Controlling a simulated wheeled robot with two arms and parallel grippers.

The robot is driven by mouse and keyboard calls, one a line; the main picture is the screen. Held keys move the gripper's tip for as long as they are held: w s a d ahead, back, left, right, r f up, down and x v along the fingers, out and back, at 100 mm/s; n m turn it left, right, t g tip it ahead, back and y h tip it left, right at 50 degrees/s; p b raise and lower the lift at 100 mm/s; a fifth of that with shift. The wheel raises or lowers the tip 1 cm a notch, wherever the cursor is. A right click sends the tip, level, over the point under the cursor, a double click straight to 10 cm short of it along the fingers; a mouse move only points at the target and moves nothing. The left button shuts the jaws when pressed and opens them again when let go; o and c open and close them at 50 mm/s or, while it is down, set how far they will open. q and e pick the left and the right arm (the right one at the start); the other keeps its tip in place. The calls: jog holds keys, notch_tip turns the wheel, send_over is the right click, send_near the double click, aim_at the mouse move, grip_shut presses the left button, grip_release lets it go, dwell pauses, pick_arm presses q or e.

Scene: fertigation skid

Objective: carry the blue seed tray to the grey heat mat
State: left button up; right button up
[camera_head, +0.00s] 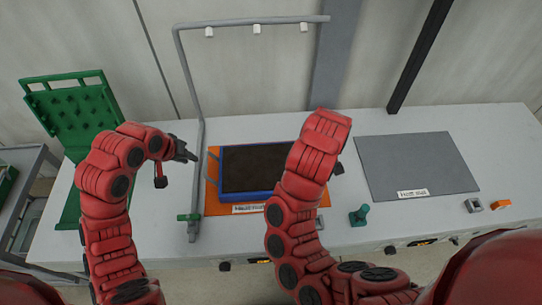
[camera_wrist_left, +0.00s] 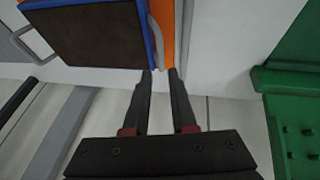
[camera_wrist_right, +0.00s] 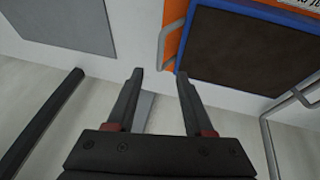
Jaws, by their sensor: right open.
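The blue seed tray (camera_head: 250,193), filled with dark soil, lies flat on an orange mat. It has a grey loop handle at each end. The grey heat mat (camera_head: 415,165) lies bare at the right of the bench, with a label on its front edge. My left gripper (camera_wrist_left: 161,72) has a narrow gap between its fingers, by the tray's left handle (camera_wrist_left: 157,40); I see no grip on it. My right gripper (camera_wrist_right: 159,73) is open and empty beside the tray's right handle (camera_wrist_right: 168,45). In the head view my right forearm hides the tray's right end and most of that gripper.
A grey pipe frame (camera_head: 197,130) with white nozzles rises behind and left of the tray. A green rack (camera_head: 80,105) stands at the left. A teal fitting (camera_head: 359,215), a grey block (camera_head: 473,205) and an orange piece (camera_head: 501,204) sit along the front edge.

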pick_arm(q)
jog(key=x, duration=1.7)
jog(key=shift+a, duration=0.15)
pick_arm(e)
jog(key=x, duration=1.6)
jog(key=shift+w+f, duration=0.15)
jog(key=shift+f, duration=0.25)
pick_arm(q)
grip_shut()
pick_arm(e)
jog(key=c, duration=0.4)
grip_shut()
pick_arm(q)
jog(key=shift+r, duration=0.1)
